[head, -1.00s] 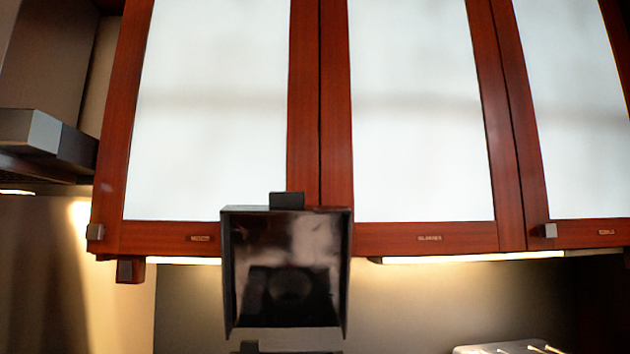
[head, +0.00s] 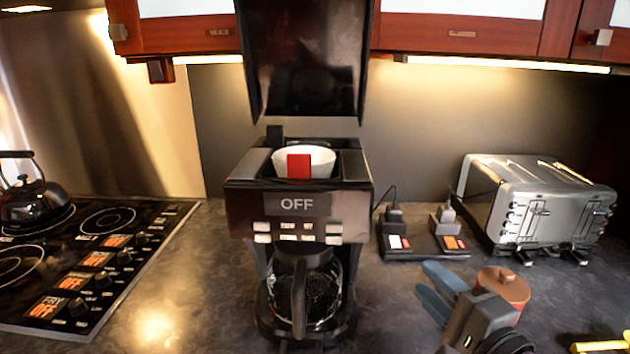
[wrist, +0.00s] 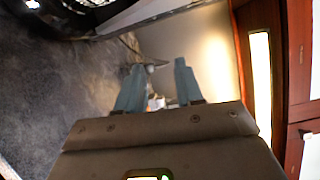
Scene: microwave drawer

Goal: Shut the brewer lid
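The black brewer (head: 300,212) stands on the counter in the middle of the head view. Its lid (head: 305,62) is raised upright above it, with the glossy inner side facing me. A white filter basket (head: 330,162) with a red tab shows in the open top. A glass carafe (head: 325,290) sits below. My gripper (head: 422,278) is low to the right of the brewer, apart from it, with its blue fingers pointing left. In the wrist view my gripper (wrist: 158,66) has its fingers apart and nothing between them. The lid cannot be made out there.
A silver toaster (head: 540,210) and a black power strip (head: 425,243) stand behind my gripper. A brown canister-like thing (head: 503,283) shows close beside it. A stove (head: 85,262) with a kettle (head: 32,203) is at the left. Cabinets (head: 470,32) hang above.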

